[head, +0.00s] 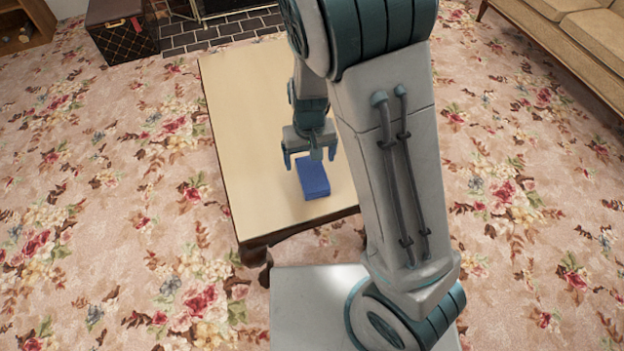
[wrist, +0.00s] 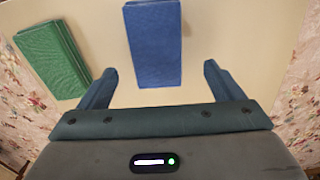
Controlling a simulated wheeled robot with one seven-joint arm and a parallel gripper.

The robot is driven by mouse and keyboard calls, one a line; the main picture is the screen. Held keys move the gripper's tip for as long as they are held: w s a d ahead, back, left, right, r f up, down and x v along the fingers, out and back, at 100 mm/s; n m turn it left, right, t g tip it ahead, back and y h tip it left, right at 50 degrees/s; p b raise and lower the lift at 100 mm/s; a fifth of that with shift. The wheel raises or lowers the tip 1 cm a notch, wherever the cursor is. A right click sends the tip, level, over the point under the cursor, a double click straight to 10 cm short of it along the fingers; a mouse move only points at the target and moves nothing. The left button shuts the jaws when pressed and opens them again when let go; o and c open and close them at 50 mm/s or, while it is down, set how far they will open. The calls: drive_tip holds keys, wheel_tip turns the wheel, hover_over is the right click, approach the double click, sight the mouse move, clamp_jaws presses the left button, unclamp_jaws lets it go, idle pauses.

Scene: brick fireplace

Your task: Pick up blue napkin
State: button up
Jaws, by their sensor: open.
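The blue napkin (head: 313,178) is a folded rectangular block lying on the tabletop near the table's near edge. In the wrist view the blue napkin (wrist: 154,44) lies just beyond the fingertips, roughly centred between them. My gripper (head: 310,163) is open and empty, above the far end of the napkin in the head view. In the wrist view both fingers of my gripper (wrist: 160,72) stand wide apart, wider than the napkin. I see no contact between the fingers and the napkin.
A green folded napkin (wrist: 52,58) lies left of the blue one in the wrist view. The light wooden table (head: 240,120) is otherwise bare on its left side. A sofa (head: 580,40) stands at the far right, and a dark trunk (head: 124,38) at the far left.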

sight(311, 171)
drive_tip(key=f+b, duration=0.1)
drive_tip(key=f, duration=0.2)
drive_tip(key=f+b, duration=0.2)
drive_tip(key=f, duration=0.1)
drive_tip(key=shift+w+d+f, duration=0.1)
drive_tip(key=shift+d+f, duration=0.1)
drive_tip(key=shift+f, duration=0.05)
drive_tip(key=shift+r, duration=0.1)
drive_tip(key=c, duration=1.1)
